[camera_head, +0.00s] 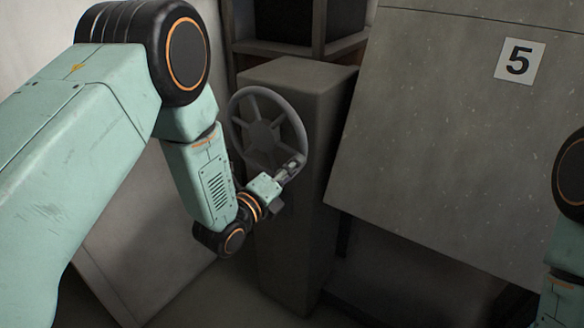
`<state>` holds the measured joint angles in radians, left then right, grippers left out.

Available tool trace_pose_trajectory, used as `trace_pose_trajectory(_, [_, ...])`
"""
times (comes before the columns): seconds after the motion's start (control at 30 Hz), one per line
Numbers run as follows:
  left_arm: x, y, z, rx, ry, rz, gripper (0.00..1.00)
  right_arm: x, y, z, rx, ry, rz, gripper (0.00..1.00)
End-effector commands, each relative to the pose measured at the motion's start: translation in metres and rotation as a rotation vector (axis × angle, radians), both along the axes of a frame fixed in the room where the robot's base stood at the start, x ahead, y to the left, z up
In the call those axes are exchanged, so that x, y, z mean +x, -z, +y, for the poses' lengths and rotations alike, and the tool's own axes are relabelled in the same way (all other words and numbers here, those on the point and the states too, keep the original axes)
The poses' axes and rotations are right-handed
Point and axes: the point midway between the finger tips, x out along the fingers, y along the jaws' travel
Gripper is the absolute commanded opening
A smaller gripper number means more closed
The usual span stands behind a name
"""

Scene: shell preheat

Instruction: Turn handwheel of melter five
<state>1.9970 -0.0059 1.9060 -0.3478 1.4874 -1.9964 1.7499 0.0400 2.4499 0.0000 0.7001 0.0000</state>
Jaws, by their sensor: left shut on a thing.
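A grey spoked handwheel (265,132) is mounted on the side of a grey pedestal (318,100), left of a large panel marked 5 (518,62). My left arm reaches in from the left. My left gripper (293,167) is at the lower right of the wheel's rim and is shut on it. The fingertips are small in view and partly merge with the rim. Only part of my right arm shows at the right edge; its gripper is out of view.
The large slanted grey panel (440,130) fills the right side, close beside the pedestal. A shelf frame (320,35) stands behind the pedestal. A pale slanted panel (150,225) is at the lower left. Some dark floor shows at the bottom.

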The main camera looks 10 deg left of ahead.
Motion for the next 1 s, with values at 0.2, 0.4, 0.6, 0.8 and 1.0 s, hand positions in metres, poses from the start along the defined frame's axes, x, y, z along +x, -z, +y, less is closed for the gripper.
trace_pose_trajectory(0.2, [0.000, 0.023, 0.005, 0.135, -0.004, -0.039, 0.00, 0.000, 0.017, 0.000, 0.000, 0.000, 0.000, 0.00])
trace_pose_trajectory(0.4, [0.001, 0.031, 0.008, 0.216, -0.003, -0.068, 0.00, 0.000, 0.023, 0.000, 0.000, 0.000, 0.000, 0.00])
trace_pose_trajectory(0.6, [0.002, 0.035, 0.011, 0.256, -0.004, -0.081, 0.00, 0.000, 0.026, 0.000, 0.000, 0.000, 0.000, 0.00])
trace_pose_trajectory(0.8, [0.002, 0.035, 0.011, 0.266, -0.005, -0.086, 0.00, 0.000, 0.027, 0.000, 0.000, 0.000, 0.000, 0.00])
trace_pose_trajectory(1.0, [0.002, 0.035, 0.011, 0.265, -0.004, -0.086, 0.00, 0.000, 0.026, 0.000, 0.000, 0.000, 0.000, 0.00])
